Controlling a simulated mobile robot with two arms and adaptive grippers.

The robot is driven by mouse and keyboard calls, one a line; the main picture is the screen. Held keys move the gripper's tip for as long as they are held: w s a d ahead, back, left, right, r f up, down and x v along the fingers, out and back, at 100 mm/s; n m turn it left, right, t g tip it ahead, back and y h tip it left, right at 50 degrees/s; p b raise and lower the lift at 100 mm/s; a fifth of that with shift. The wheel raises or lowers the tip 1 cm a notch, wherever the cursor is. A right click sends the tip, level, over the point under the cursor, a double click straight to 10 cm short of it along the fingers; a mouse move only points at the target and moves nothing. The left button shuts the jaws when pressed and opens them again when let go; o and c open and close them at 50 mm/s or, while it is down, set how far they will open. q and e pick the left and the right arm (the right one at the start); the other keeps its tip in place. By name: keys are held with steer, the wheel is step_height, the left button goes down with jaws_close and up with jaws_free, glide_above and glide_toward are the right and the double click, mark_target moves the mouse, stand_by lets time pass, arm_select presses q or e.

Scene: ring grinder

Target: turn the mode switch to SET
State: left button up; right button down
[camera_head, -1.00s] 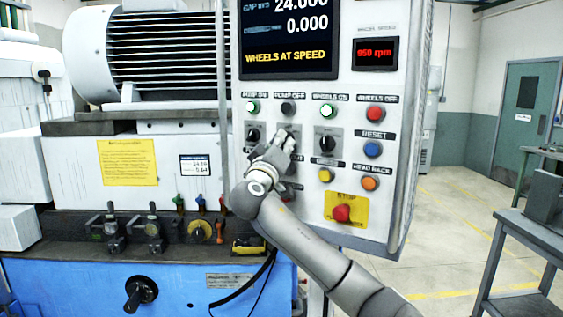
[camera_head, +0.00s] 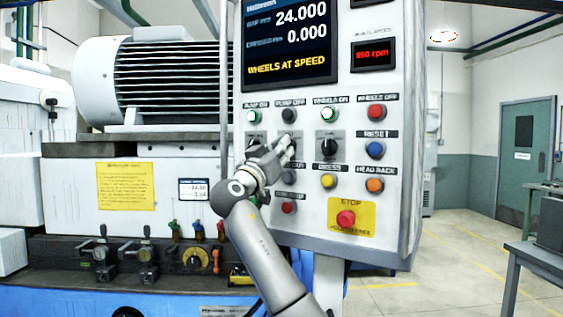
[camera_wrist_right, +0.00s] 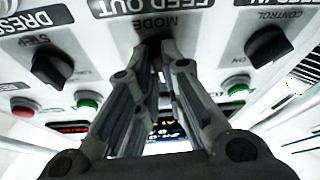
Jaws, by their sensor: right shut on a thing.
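The mode switch (camera_wrist_right: 155,45) is a dark knob under an upside-down MODE label in the right wrist view, mostly hidden between the fingers. My right gripper (camera_wrist_right: 160,52) is shut on it. In the head view my right gripper (camera_head: 286,150) reaches up to the middle knob of the row on the control panel (camera_head: 310,225) and covers most of it. I cannot read which position the switch points to. My left gripper is not in view.
The STEP knob (camera_wrist_right: 52,66) and the CONTROL knob (camera_wrist_right: 268,46) flank the fingers closely. Lit buttons sit around them, and a red stop button (camera_head: 346,218) is lower right. The screen (camera_head: 288,40) reads WHEELS AT SPEED. A bench (camera_head: 540,255) stands at right.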

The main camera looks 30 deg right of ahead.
steer(key=shift+s+r+m+g+h+b, duration=0.1)
steer(key=shift+r+m+g+h+b, duration=0.25)
steer(key=shift+m, duration=0.55)
steer(key=shift+m+g, duration=0.25)
steer(key=shift+m, duration=0.05)
steer(key=c, duration=1.5)
jaws_free()
steer(key=shift+c, duration=0.2)
steer(key=shift+d+f, duration=0.15)
steer(key=shift+f, duration=0.05)
steer(key=shift+f, duration=0.1)
steer(key=v, duration=1.2)
